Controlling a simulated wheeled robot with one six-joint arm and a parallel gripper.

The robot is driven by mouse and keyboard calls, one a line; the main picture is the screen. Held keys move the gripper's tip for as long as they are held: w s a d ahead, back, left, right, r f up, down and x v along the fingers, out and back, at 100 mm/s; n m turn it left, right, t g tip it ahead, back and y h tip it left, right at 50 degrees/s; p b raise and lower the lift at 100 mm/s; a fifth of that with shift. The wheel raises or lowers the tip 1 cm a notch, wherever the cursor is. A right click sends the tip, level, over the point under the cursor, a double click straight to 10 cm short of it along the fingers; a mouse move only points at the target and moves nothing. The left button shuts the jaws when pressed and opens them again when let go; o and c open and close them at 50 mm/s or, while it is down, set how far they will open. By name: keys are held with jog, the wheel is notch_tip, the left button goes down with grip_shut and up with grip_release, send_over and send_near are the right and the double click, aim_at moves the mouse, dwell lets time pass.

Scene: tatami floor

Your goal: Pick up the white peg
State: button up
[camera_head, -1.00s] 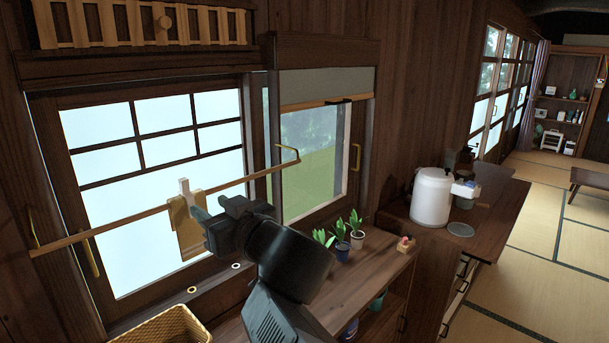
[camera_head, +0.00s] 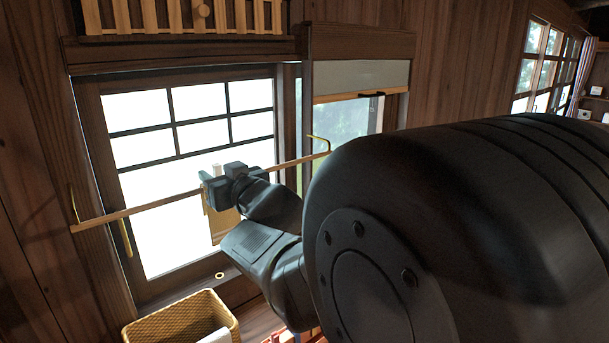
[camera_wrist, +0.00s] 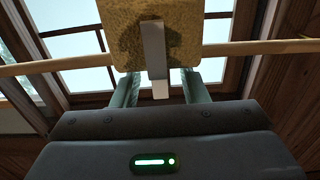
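The white peg (camera_wrist: 153,50) sits upright on a yellow-brown cloth (camera_wrist: 122,22) that hangs over a wooden rod (camera_wrist: 235,48) in front of the window. In the head view the peg (camera_head: 216,170) shows as a small pale piece just above my gripper (camera_head: 205,178), and part of the cloth (camera_head: 224,226) shows below it. My gripper (camera_wrist: 160,76) is open in the wrist view. Its two fingers stand on either side of the peg's lower end, with a visible gap at each side. I cannot tell how deep the peg is between them.
The rod is held by brass hooks (camera_head: 320,140) at the wall. A woven basket (camera_head: 170,322) stands below at the front, with something white inside. My own arm blocks much of the right side of the head view.

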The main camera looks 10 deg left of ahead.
jog(key=shift+x, duration=1.4)
grip_shut()
notch_tip(320, 180, up, 15)
jog(key=p, duration=0.6)
jog(key=shift+f, duration=0.15)
